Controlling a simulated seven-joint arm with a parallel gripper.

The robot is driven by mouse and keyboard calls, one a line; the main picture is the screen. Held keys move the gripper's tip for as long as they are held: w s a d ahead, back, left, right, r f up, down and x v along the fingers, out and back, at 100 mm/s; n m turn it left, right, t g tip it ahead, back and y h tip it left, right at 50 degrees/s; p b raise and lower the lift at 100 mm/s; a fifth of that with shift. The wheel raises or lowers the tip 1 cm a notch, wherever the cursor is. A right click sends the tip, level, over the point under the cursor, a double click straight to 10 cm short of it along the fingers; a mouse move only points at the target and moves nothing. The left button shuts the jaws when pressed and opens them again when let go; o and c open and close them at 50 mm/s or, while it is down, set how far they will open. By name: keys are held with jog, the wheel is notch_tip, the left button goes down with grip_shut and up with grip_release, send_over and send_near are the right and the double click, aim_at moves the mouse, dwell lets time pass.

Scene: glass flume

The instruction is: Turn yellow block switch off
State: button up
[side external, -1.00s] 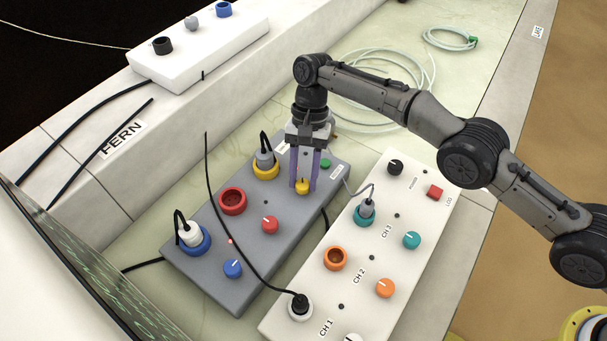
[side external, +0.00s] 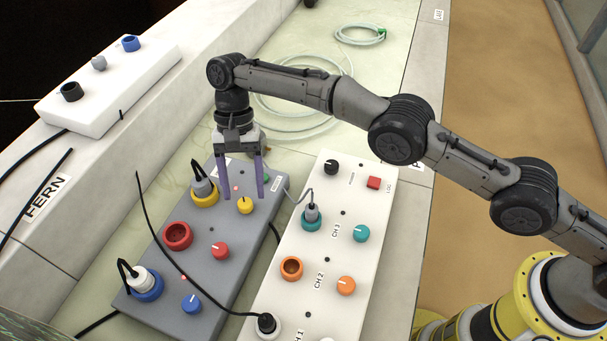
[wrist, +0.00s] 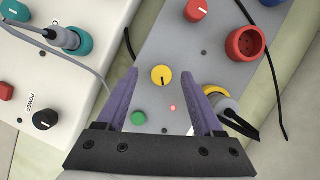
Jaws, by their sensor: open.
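A small red light (wrist: 172,108) glows near the knob. The yellow socket (side external: 205,197) beside it holds a grey plug (side external: 202,186).
The grey block also carries a red knob (side external: 220,251), a blue knob (side external: 191,303), a red socket (side external: 178,236) and a green button (wrist: 138,118). A white block (side external: 325,255) with knobs and plugs stands close on the right. A black cable (side external: 160,237) arches over the grey block.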

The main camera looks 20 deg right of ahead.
jog(key=shift+s+d+r, duration=0.2)
jog(key=shift+s+r, duration=0.05)
jog(key=shift+r, duration=0.15)
jog(key=shift+s+d+r, duration=0.2)
jog(key=shift+r, duration=0.2)
jog(key=s+d+r, duration=0.8)
jog(key=s, duration=0.1)
jog(key=shift+d, duration=0.25)
jog(key=n+t+y, duration=0.2)
jog(key=n+t, duration=0.4)
jog(key=n, duration=1.2)
send_near(245, 203)
jog(key=x, duration=0.8)
jog(key=shift+f, duration=0.25)
jog(key=shift+c, duration=0.3)
